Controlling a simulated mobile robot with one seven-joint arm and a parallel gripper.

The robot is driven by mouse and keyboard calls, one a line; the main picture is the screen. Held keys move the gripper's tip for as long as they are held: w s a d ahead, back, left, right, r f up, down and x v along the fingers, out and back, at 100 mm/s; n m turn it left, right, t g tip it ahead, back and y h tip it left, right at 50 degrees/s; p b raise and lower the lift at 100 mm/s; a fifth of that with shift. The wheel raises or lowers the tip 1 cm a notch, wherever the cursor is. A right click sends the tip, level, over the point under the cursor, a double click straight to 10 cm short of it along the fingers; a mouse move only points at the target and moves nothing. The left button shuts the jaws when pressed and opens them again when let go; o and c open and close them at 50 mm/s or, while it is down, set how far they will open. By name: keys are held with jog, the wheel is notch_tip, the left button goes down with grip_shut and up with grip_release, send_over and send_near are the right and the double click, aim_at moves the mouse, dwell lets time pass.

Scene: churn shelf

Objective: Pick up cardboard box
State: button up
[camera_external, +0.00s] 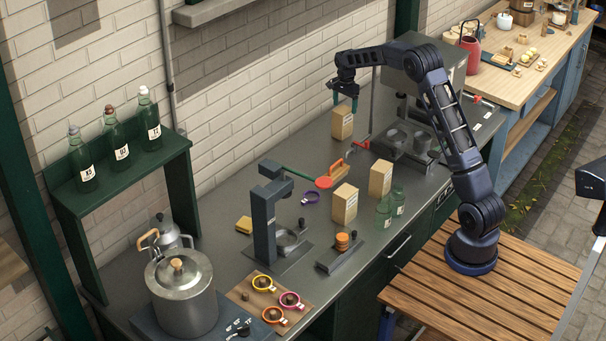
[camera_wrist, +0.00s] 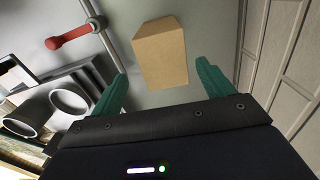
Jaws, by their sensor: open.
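A tan cardboard box (camera_external: 342,124) stands upright on the grey counter near the brick wall. My gripper (camera_external: 345,98) is directly above it, with its green fingers open and pointing down. In the wrist view the box (camera_wrist: 160,54) lies ahead of and between the two open green fingers of my gripper (camera_wrist: 163,85), apart from both. Two similar tan boxes stand nearer the counter's front: one box (camera_external: 380,178) at the right and another box (camera_external: 344,204) at the left.
A steel machine with a red handle (camera_wrist: 68,43) is left of the box in the wrist view. On the counter (camera_external: 225,215) are a dark press (camera_external: 264,218), green glass jars (camera_external: 384,212), a metal pot (camera_external: 181,290) and a wooden-handled tool (camera_external: 338,170). The wall is close behind the box.

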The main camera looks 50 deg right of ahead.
aim_at(345, 109)
notch_tip(345, 109, down, 3)
jog(key=shift+w+a+f, duration=0.15)
jog(key=shift+f, duration=1.15)
jog(key=shift+w+a+f, duration=0.1)
jog(key=shift+w+f, duration=0.05)
jog(key=shift+f, duration=1.15)
jog(key=shift+c, duration=0.2)
jog(key=c, duration=1.1)
jog(key=shift+c, duration=0.2)
